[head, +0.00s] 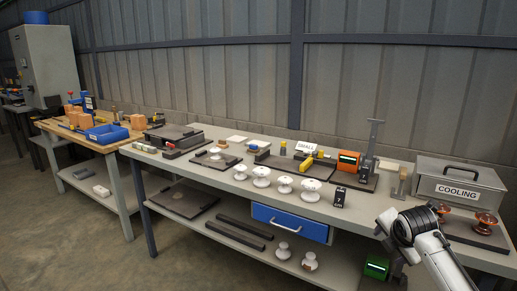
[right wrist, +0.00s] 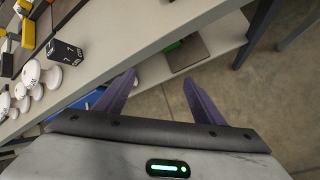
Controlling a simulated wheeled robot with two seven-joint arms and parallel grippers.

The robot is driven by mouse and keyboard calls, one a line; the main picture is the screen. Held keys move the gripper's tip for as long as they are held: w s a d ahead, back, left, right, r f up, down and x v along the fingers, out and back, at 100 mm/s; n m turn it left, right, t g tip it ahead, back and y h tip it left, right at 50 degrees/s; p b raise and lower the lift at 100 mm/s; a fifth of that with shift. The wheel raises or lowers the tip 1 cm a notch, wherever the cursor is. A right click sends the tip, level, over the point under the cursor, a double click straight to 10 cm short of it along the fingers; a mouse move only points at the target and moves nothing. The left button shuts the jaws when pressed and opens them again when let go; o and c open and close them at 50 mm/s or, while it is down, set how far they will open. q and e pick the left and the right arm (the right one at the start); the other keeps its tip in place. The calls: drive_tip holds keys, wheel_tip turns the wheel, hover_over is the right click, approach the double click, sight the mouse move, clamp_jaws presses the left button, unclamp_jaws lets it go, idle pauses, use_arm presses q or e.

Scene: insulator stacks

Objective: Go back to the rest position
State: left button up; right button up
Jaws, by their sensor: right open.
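My right arm comes in at the lower right of the head view, over the front right edge of the grey workbench (head: 222,178); its gripper is not clearly seen there. In the right wrist view my right gripper (right wrist: 160,88) has its two purple fingers wide apart with nothing between them. It hangs off the bench's front edge, above the lower shelf and floor. White insulators (head: 284,185) stand in a row on the bench; several also show at the left of the right wrist view (right wrist: 30,72). My left gripper is in neither view.
A black block marked 7 cm (head: 340,197) stands near the front edge. A grey COOLING box (head: 458,187) and brown insulators (head: 486,222) are at the right end. A blue drawer (head: 290,223) hangs under the top. The floor in front is clear.

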drive_tip(key=s+a+f+m+y, duration=0.2)
drive_tip(key=s+a+f+m, duration=0.35)
drive_tip(key=s+f, duration=0.45)
drive_tip(key=s+a+f+m+y, duration=0.1)
drive_tip(key=s+a+f+m, duration=0.3)
drive_tip(key=s+a+f, duration=0.6)
drive_tip(key=s+a+f+m+y, duration=0.1)
drive_tip(key=s+m, duration=0.4)
drive_tip(key=s, duration=0.5)
drive_tip(key=s+a+f+m+t+y, duration=0.1)
drive_tip(key=s+a+f+m, duration=0.2)
drive_tip(key=s+m, duration=0.3)
drive_tip(key=s, duration=0.4)
